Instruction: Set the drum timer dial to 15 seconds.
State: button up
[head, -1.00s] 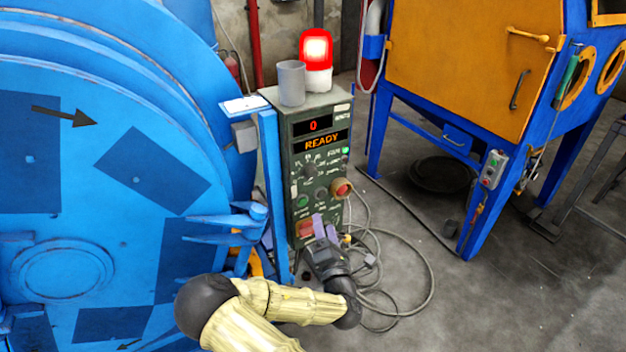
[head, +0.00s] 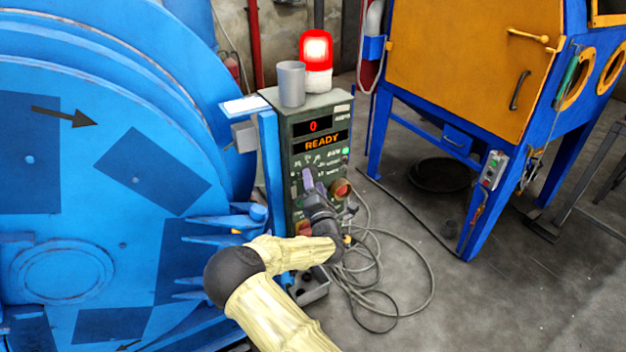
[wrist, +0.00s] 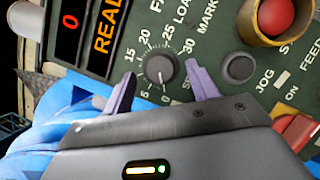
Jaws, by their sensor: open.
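The timer dial (wrist: 159,68) is a round dark knob with a scale from 0 to 30 around it, seen in the wrist view. Its pale mark points toward 0, at the picture's bottom. My gripper (wrist: 161,76) is open, with one purple finger on each side of the dial. The fingertips appear apart from the knob; how far they are from the panel I cannot tell. In the head view my gripper (head: 312,181) is in front of the green control box (head: 328,106) and largely hides the dial. The display (head: 313,126) reads 0, with READY below.
A red button in a brass collar (wrist: 271,14) and a smaller black knob (wrist: 238,67) sit right of the dial. The blue drum (head: 110,240) stands close on the left. A grey cup (head: 291,84) and lit red lamp (head: 316,50) top the box. Cables (head: 400,285) lie on the floor.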

jog(key=shift+x, duration=1)
jog(key=shift+c, duration=0.2)
jog(key=c, duration=0.9)
jog(key=shift+c, duration=0.2)
